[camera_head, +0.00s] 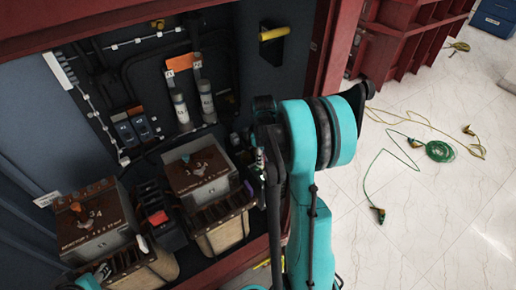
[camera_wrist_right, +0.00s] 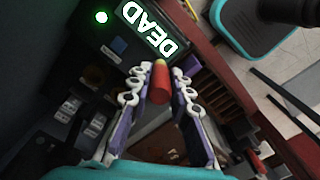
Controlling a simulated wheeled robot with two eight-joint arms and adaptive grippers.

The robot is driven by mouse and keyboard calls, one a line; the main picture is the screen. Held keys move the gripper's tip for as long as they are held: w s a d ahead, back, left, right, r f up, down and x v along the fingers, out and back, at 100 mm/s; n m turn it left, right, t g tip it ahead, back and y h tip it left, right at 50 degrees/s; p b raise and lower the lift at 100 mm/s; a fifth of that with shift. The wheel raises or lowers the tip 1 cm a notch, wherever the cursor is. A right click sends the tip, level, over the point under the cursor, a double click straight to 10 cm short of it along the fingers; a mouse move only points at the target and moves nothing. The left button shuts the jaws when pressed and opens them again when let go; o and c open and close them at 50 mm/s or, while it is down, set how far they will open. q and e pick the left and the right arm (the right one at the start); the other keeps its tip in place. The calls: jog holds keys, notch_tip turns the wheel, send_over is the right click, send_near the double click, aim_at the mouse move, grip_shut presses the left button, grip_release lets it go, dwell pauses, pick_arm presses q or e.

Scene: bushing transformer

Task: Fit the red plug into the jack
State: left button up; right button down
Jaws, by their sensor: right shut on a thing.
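The red plug (camera_wrist_right: 160,82), a slim red piece with a tan rounded tip, stands between the fingertips of my right gripper (camera_wrist_right: 159,90) in the right wrist view. The gripper is shut on it. In the head view this gripper (camera_head: 259,158) is small and partly hidden by my teal arm, beside the right edge of the open cabinet; the plug cannot be made out there. I cannot pick out the jack in either view. My left gripper (camera_head: 102,272) shows only in part at the bottom left, and its jaws are unclear.
A lit "DEAD" display (camera_wrist_right: 148,28) lies beyond the plug. The cabinet holds two dial boxes (camera_head: 199,174) (camera_head: 96,221), two grey cylinders (camera_head: 181,107) and wiring. Its dark red frame (camera_head: 322,60) borders the opening. Green cable (camera_head: 439,151) lies on the open floor at right.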

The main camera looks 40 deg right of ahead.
jog(key=w+d+b, duration=0.2)
jog(key=w+d, duration=0.5)
jog(key=w, duration=0.4)
jog(key=shift+w+d+f+b, duration=0.1)
jog(key=shift+f+b, duration=0.65)
jog(key=shift+f, duration=1.05)
jog(key=shift+d+f+b, duration=0.1)
jog(key=shift+f+b, duration=0.6)
jog(key=shift+f, duration=1.05)
jog(key=shift+f, duration=0.2)
jog(key=c, duration=1.4)
grip_release()
jog(key=shift+r, duration=0.15)
